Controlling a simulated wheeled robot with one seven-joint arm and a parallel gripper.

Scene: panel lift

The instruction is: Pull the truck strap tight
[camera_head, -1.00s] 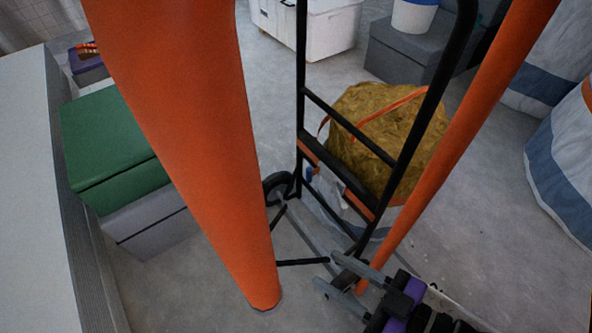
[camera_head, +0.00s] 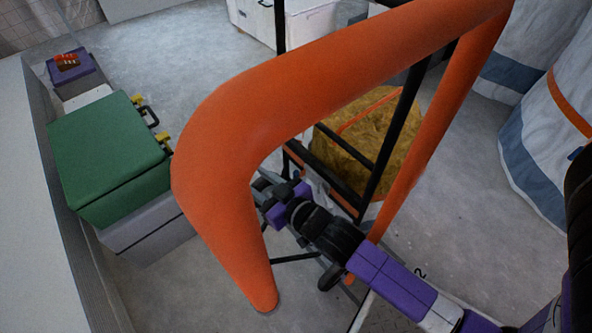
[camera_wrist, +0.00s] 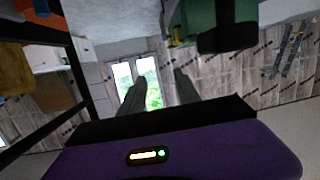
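The black-framed hand truck (camera_head: 398,136) stands upright, partly hidden behind a thick bent orange tube (camera_head: 225,130). I cannot tell what the tube belongs to. A mustard bag (camera_head: 345,155) sits behind the truck's bars, with a thin orange strap (camera_head: 368,106) across it. Whether this is the truck strap, or how taut it is, I cannot tell. My gripper (camera_head: 262,184) is seen under the bend of the tube, left of the truck's bars. In the wrist view its two grey fingers (camera_wrist: 160,92) are apart, with nothing visible between them.
A green case (camera_head: 105,150) sits on a grey box (camera_head: 145,235) at left. A white bin (camera_head: 305,25) stands at the back. Large white and blue sacks (camera_head: 545,130) stand at right. Bare concrete floor (camera_head: 215,60) lies between the green case and the white bin.

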